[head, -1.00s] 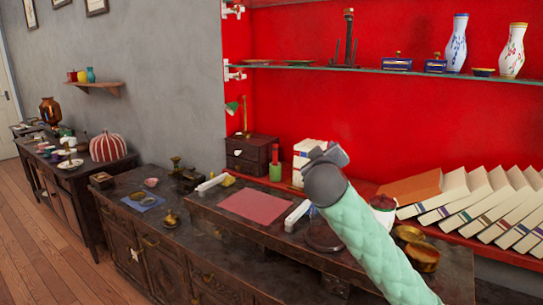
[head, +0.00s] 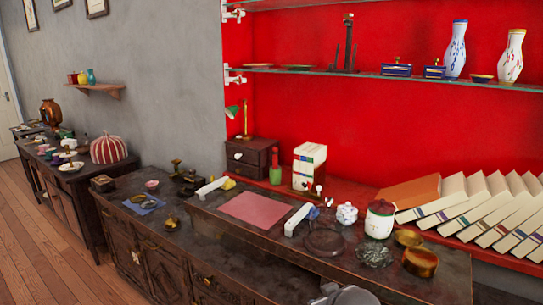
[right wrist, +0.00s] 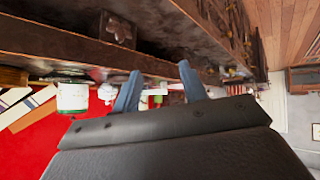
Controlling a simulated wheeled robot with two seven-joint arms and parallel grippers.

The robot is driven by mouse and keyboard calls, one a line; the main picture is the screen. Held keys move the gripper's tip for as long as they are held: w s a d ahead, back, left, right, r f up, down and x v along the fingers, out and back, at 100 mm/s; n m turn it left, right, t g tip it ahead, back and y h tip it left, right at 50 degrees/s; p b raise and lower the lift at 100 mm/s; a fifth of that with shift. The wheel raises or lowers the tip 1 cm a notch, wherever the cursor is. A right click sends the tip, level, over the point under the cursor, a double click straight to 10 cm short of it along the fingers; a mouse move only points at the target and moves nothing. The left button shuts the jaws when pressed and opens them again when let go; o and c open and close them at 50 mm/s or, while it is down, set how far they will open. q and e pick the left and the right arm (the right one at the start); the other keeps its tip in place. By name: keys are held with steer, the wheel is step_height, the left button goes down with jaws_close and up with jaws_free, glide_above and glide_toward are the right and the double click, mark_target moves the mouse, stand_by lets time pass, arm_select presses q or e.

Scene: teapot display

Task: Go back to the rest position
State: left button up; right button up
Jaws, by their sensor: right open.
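My right gripper (right wrist: 161,85) shows in the right wrist view with its two blue fingers apart and nothing between them. The picture there is turned over, with the dark cabinet along the top. In the head view only a grey piece of my arm (head: 345,296) shows at the bottom edge, low in front of the cabinet. My right gripper's fingers do not show in the head view. My left gripper is in neither view.
A long dark cabinet (head: 225,261) holds a pink mat (head: 258,208), a small white teapot (head: 346,213), a white jar (head: 379,224), a glass dish (head: 374,254) and a brass bowl (head: 420,263). Leaning books (head: 470,208) stand at the right. Wood floor (head: 45,245) is clear at left.

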steer(key=s+f+m+g+p, duration=0.1)
steer(key=s+f+g, duration=0.2)
steer(key=s+f, duration=0.8)
steer(key=s+f+m+g+p, duration=0.1)
steer(key=s+f+g, duration=0.3)
steer(key=s+f, duration=0.7)
steer(key=s, duration=0.8)
steer(key=shift+d+f, duration=0.35)
steer(key=shift+s, duration=0.1)
